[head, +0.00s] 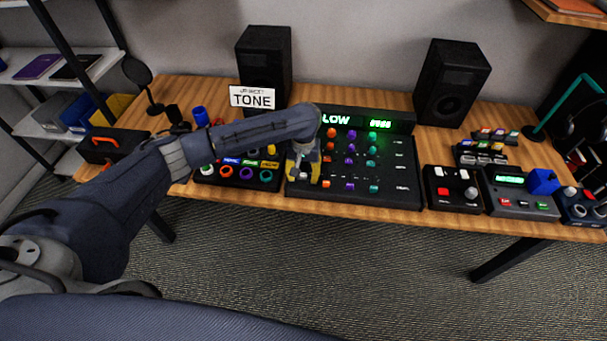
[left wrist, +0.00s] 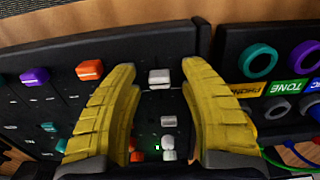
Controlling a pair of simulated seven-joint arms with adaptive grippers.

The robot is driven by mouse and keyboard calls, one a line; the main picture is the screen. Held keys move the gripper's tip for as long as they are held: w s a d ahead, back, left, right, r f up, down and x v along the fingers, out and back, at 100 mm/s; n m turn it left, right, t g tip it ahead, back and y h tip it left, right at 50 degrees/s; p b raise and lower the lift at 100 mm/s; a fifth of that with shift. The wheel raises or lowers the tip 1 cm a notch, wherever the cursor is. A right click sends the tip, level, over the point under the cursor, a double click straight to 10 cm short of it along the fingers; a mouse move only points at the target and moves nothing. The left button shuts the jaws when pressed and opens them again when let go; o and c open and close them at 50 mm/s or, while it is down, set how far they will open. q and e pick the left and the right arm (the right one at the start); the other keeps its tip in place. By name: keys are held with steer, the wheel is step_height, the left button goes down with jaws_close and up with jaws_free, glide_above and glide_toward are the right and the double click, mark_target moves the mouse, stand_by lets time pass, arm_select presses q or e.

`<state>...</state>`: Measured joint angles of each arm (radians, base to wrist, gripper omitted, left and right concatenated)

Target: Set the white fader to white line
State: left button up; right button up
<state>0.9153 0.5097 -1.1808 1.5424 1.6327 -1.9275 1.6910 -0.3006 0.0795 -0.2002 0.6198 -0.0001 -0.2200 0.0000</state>
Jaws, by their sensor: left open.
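The black mixer console (head: 400,195) sits at the middle of the table with orange, purple and teal controls. My left gripper (head: 304,178) is low over its left side and hides the white column in the head view. In the left wrist view the white fader cap (left wrist: 160,77) shows between the spread yellow fingertips of my left gripper (left wrist: 160,66), with a gap on each side. Several other white pieces show deeper between the fingers. I cannot tell which, if any, is the white line. My right gripper is out of view.
The orange fader (left wrist: 89,70) and purple fader (left wrist: 34,76) are beside the white one. A panel of coloured rings (head: 235,175) adjoins the console on the left. Small control boxes (head: 452,190) stand on the right. Two speakers (head: 450,85) and a TONE sign (head: 252,98) are behind.

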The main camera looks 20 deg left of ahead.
arm_select(q)
steer(key=shift+c, duration=0.4)
jaws_close()
stand_by(0.7)
